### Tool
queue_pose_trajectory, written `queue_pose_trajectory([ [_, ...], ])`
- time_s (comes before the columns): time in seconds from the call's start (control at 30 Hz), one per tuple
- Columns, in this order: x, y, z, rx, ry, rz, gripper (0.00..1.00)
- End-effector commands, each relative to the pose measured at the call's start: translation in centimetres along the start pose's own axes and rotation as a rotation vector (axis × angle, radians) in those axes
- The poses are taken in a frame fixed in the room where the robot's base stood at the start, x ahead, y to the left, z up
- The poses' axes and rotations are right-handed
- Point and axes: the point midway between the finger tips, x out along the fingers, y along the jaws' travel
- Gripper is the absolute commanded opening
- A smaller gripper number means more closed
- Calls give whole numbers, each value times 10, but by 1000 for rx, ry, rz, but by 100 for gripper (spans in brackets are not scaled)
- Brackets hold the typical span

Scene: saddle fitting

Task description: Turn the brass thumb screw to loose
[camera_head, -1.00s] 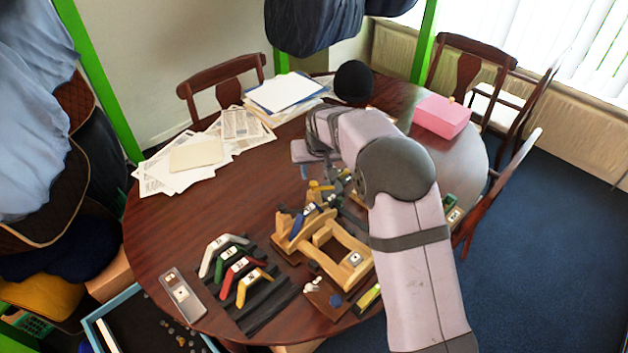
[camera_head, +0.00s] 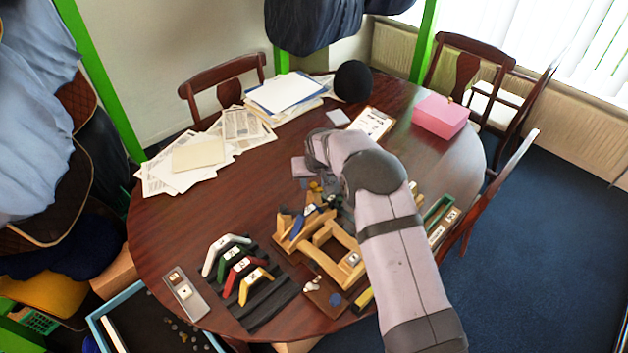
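The brass thumb screw is probably the small yellow-brass piece (camera_head: 316,187) at the far end of the wooden fixture (camera_head: 326,237); it is too small to tell how it is turned. My gripper (camera_head: 304,182) is just left of this brass piece, pointing down. Its fingertips are small and partly lost against the dark table, so I cannot tell whether they are open, shut or touching the brass. A dark blue part (camera_head: 297,224) sits on the fixture. My arm hides the fixture's right side.
A black rack (camera_head: 262,298) holds white, green, red and yellow saddle-shaped pieces at the front. A grey tray (camera_head: 186,294) lies left of it. Papers, a pink box (camera_head: 440,116) and a black ball (camera_head: 352,81) are at the back. The table's left middle is clear.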

Motion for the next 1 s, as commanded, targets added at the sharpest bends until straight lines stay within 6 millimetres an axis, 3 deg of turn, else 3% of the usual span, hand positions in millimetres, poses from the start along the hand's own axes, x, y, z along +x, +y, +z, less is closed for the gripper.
queue_pose_trajectory([
  [0.27,1,0,0,0,1,0,36],
  [0.4,0,0,0,0,1,0,2],
  [0.43,0,0,0,0,1,0,0],
  [0.77,1,1,0,-27,1,-13,0],
  [1.0,2,2,0,-137,3,-58,0],
])
